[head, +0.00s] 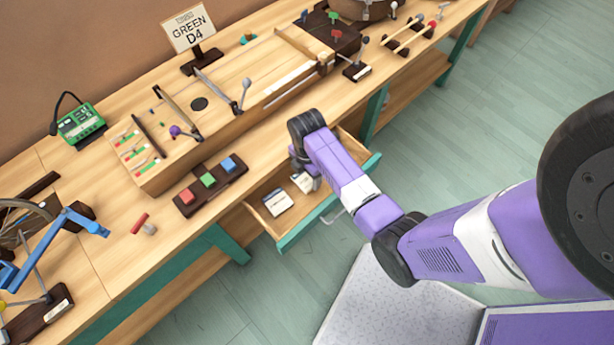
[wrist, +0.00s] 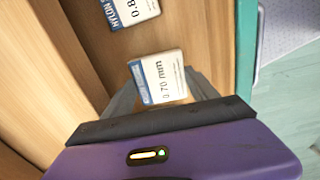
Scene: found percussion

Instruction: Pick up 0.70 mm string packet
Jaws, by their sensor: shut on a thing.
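The 0.70 mm string packet (wrist: 160,78) is a small white card with a blue edge. It lies between the two fingers of my gripper (wrist: 162,92) in the wrist view, and the gripper is shut on it. In the head view my gripper (head: 310,178) reaches into the open drawer, and the 0.70 mm packet (head: 301,182) shows beside the fingers. I cannot tell whether the packet touches the drawer floor.
Another string packet, marked 0.8 (wrist: 130,8) in part, lies in the drawer (head: 260,218), left of my gripper in the head view (head: 278,203). The drawer's green front (head: 310,222) stands close. The workbench above carries a block with coloured buttons (head: 210,185).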

